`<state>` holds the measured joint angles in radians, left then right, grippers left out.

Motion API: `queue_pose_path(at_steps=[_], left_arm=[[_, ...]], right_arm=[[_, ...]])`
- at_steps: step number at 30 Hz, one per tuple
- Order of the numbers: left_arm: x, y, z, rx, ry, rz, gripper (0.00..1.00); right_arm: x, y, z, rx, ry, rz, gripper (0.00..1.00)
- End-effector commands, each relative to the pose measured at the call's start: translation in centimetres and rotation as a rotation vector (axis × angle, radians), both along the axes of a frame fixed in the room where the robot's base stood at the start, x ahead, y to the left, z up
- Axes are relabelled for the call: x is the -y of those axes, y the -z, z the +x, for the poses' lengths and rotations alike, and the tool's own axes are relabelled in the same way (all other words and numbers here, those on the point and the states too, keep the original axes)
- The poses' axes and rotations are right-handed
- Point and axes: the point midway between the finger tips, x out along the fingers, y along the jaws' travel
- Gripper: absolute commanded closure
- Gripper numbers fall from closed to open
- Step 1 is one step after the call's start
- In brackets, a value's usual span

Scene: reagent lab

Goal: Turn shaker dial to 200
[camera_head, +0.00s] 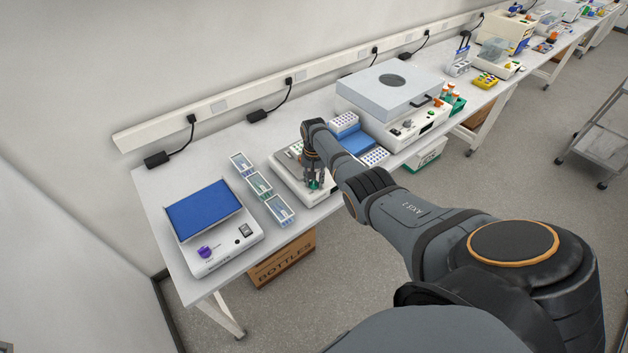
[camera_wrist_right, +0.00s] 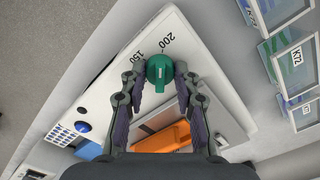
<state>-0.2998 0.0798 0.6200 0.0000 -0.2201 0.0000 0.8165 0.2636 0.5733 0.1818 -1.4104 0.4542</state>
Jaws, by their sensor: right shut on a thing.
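A white bench device (camera_head: 318,199) with a green dial (camera_head: 313,185) stands on the bench in the head view. In the right wrist view the round green dial (camera_wrist_right: 159,71) sits on the white panel (camera_wrist_right: 185,35), with the printed numbers 150 and 200 beside it. A pale line shows on the dial; I cannot tell exactly which number it meets. My right gripper (camera_wrist_right: 159,80) is shut on the dial, one finger on either side. In the head view my right gripper (camera_head: 314,178) reaches down onto the device. My left gripper is not in view.
Left of the device stand several slide-like boxes (camera_head: 259,184). Further left is a blue-topped machine (camera_head: 232,252) with a purple knob. A large grey-lidded machine (camera_head: 400,140) stands to the right. A keypad (camera_wrist_right: 62,135) and blue button (camera_wrist_right: 84,127) show on the panel.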

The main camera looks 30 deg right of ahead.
Motion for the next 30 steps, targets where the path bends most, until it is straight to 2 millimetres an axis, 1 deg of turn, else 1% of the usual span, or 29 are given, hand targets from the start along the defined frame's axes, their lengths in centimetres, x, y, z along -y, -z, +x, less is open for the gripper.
queue_pose_path(at_steps=[3, 10, 25, 26, 30], left_arm=[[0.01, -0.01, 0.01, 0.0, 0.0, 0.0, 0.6], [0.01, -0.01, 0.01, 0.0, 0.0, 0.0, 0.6], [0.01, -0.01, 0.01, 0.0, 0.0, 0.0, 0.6], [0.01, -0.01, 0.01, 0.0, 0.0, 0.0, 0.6], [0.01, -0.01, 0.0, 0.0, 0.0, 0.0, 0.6]], right_arm=[[0.03, -0.08, 0.08, 0.002, 0.054, -0.001, 1.0], [0.04, -0.09, 0.08, 0.002, 0.117, -0.001, 1.0], [0.03, -0.1, 0.09, 0.002, 0.133, -0.001, 1.0], [0.04, -0.1, 0.08, 0.002, 0.133, -0.001, 0.67], [0.03, -0.08, 0.07, 0.002, 0.132, -0.001, 0.48]])
